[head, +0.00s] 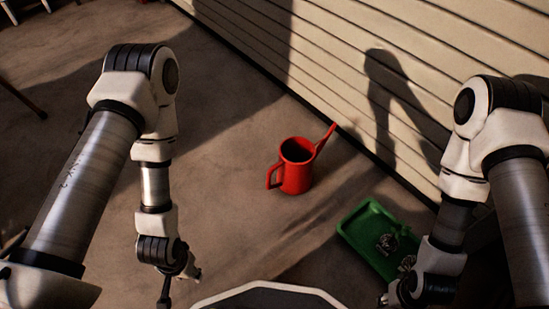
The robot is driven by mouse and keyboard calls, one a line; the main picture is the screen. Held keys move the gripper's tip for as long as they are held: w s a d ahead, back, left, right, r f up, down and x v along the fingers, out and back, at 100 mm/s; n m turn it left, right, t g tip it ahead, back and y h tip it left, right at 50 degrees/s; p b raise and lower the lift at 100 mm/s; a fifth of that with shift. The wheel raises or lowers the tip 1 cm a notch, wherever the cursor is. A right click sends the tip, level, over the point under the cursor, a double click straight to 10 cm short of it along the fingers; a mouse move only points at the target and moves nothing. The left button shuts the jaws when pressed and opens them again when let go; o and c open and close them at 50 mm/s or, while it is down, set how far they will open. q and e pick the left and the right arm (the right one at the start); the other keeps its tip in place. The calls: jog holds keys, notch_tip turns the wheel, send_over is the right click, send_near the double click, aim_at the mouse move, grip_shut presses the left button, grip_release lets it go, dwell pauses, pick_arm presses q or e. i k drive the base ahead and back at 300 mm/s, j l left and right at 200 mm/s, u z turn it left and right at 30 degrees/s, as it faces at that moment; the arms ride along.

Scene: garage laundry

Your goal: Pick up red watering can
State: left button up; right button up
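The red watering can (296,177) stands upright on the concrete floor near the middle of the head view. Its handle is on the left and its long spout points up and to the right, towards the wall. My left gripper (165,297) is at the lower left, apart from the can, and partly cut off by the bottom edge. My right gripper (386,299) is at the lower right, near the green tray, also apart from the can. The fingers of both are too small or hidden to tell open from shut.
A pale slatted wall (335,60) runs diagonally behind the can. The floor to the can's left is clear. Chair-like legs (20,100) show at the far left.

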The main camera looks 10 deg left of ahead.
aim_at(297, 154)
jog(key=i+j+z, duration=0.3)
jog(key=j, duration=0.45)
jog(key=j+z, duration=0.3)
jog(key=j, duration=0.5)
jog(key=i+j+z, duration=0.1)
jog(key=j+z, duration=0.2)
jog(key=j, duration=0.55)
